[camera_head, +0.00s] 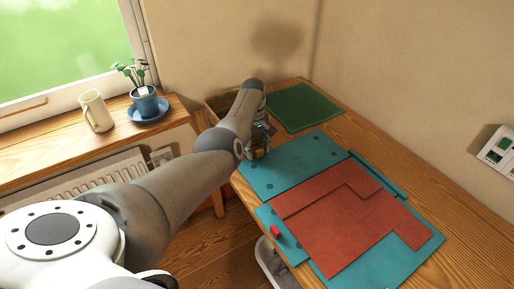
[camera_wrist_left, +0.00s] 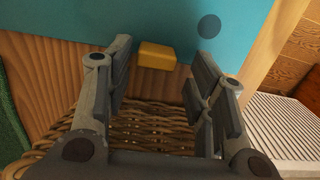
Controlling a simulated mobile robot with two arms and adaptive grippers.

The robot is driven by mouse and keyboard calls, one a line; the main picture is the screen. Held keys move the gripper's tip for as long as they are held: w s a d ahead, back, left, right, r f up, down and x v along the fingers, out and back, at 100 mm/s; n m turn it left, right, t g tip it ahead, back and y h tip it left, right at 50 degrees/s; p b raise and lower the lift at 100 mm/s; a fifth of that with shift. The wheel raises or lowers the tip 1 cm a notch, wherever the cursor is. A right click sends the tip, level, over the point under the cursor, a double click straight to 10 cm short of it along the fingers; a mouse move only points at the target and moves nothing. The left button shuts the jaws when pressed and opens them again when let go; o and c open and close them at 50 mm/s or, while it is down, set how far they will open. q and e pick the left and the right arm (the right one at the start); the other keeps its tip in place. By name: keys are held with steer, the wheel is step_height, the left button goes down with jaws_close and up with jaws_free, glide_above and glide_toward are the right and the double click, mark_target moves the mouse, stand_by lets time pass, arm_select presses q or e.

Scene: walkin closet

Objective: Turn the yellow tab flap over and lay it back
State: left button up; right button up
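The yellow tab (camera_wrist_left: 157,55) is a small block on the edge of a teal flap (camera_wrist_left: 110,20) with dark round dots. In the head view the teal flap (camera_head: 290,165) lies flat at the left edge of the table, and the yellow tab (camera_head: 261,154) shows only partly under my gripper. My left gripper (camera_head: 263,143) is open at that edge. In the left wrist view its fingers stand on either side of the tab, with gaps to both. I cannot tell whether the fingertips are level with the tab. My right gripper is not in view.
Red panels (camera_head: 345,220) lie on the teal board beside the flap. A red tab (camera_head: 275,231) sits on a lower teal piece. A green mat (camera_head: 303,107) lies behind. A wicker basket (camera_wrist_left: 130,128) is below the table edge. A potted plant (camera_head: 144,100) and mug (camera_head: 95,111) stand on the sill.

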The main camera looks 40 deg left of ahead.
arm_select(q)
steer(key=shift+d, duration=0.2)
steer(key=shift+d+r, duration=0.1)
steer(key=shift+r, duration=0.05)
steer(key=shift+w+r, duration=0.1)
steer(key=shift+r, duration=0.1)
step_height(320, 180, up, 11)
steer(key=a, duration=0.1)
steer(key=shift+r, duration=0.15)
stand_by(0.5)
